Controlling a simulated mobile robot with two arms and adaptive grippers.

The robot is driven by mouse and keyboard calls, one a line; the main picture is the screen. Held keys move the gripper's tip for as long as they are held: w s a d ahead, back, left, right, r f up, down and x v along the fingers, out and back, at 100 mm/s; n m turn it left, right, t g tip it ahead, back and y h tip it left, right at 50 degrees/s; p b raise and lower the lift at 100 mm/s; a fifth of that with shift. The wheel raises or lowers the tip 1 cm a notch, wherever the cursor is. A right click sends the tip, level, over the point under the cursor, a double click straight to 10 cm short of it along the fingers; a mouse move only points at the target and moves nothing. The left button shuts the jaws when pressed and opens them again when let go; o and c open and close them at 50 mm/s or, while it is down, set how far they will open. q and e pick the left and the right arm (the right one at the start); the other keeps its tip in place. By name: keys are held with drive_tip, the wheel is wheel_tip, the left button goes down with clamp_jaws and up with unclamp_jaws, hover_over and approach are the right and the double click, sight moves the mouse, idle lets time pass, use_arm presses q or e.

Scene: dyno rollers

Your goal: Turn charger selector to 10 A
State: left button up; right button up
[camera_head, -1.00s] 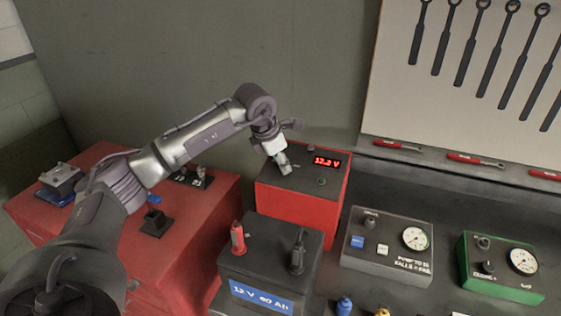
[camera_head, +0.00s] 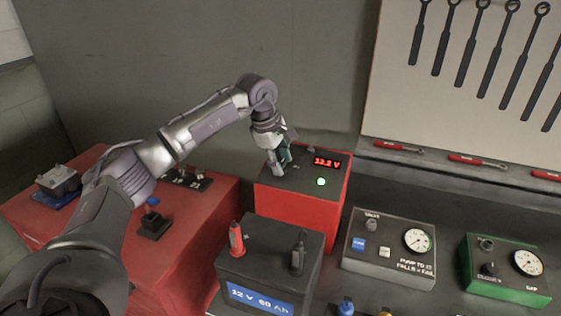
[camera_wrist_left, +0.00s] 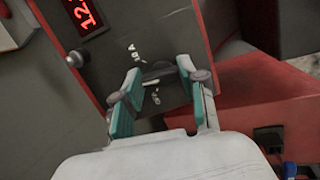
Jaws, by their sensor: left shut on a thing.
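The charger (camera_head: 307,216) is a red box with a dark top panel at the back of the bench. My left gripper (camera_head: 278,170) is down at the left part of this panel. In the left wrist view its teal-padded fingers (camera_wrist_left: 160,85) stand on both sides of the dark selector (camera_wrist_left: 158,70) and are shut on it. White marks show beside it, but I cannot read the setting. My right gripper is in neither view.
A 12 V battery (camera_head: 262,293) with red and black terminals stands in front of the charger. A grey gauge box (camera_head: 388,270) and a green gauge box (camera_head: 510,287) stand to the right. A red cabinet (camera_head: 190,235) is at the left.

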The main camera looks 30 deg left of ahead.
use_arm(q)
drive_tip(key=m, duration=0.4)
drive_tip(key=shift+d+m+g, duration=0.1)
drive_tip(key=shift+m+g, duration=0.2)
drive_tip(key=shift+g, duration=0.1)
drive_tip(key=shift+m+g, duration=0.3)
drive_tip(key=shift+m, duration=1.7)
drive_tip(key=o, duration=1.1)
drive_tip(key=shift+o, duration=0.2)
drive_tip(key=shift+r, duration=0.1)
wheel_tip(320, 180, up, 12)
drive_tip(key=s+a, duration=0.1)
drive_tip(key=shift+s+f, duration=0.2)
drive_tip(key=shift+s, duration=0.1)
